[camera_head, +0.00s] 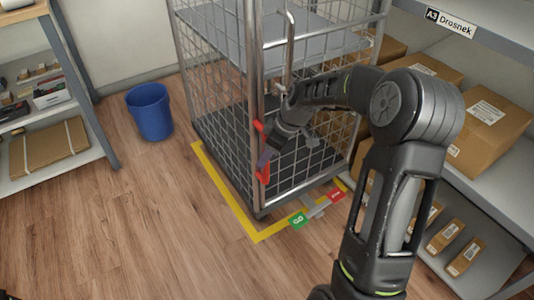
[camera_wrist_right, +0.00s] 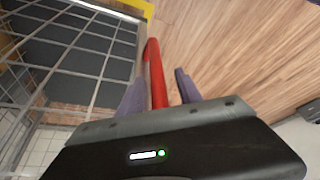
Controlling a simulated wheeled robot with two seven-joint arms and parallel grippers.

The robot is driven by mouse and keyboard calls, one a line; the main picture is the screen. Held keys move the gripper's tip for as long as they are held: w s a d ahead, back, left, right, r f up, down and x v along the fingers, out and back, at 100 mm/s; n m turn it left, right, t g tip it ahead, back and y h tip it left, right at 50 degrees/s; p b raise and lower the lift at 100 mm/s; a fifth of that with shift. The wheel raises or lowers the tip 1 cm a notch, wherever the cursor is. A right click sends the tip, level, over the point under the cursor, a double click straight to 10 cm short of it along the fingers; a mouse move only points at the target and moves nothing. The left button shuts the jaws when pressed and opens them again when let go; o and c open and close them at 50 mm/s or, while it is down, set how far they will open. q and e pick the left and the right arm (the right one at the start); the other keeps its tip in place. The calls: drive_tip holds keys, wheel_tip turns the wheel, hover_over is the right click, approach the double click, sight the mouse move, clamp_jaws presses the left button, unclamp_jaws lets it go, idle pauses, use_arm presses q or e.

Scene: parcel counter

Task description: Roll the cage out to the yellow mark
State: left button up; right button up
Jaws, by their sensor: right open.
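The wire cage (camera_head: 215,75) stands upright on the floor, its near corner just inside the L-shaped yellow mark (camera_head: 228,197). A red handle (camera_head: 263,172) runs upright along the cage's near post; it also shows in the right wrist view (camera_wrist_right: 155,70). My right gripper (camera_head: 268,156) is at this handle. In the right wrist view its two purple fingers (camera_wrist_right: 158,92) are apart, with the red bar between them, nearer the left finger. Whether they touch it I cannot tell. A pedal bar with a green end (camera_head: 299,220) and a red end (camera_head: 337,194) sits low at the cage's front.
Shelves with cardboard boxes (camera_head: 490,115) stand close on the right, beside my right arm. A blue bin (camera_head: 150,111) stands left of the cage, near a left shelf (camera_head: 50,170). The wooden floor (camera_head: 150,230) at front left is clear.

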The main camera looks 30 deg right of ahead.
drive_tip(key=p+v, duration=0.2)
drive_tip(key=v, duration=0.5)
drive_tip(key=shift+r, duration=0.35)
drive_tip(key=shift+s+d, duration=0.15)
drive_tip(key=shift+s, duration=0.05)
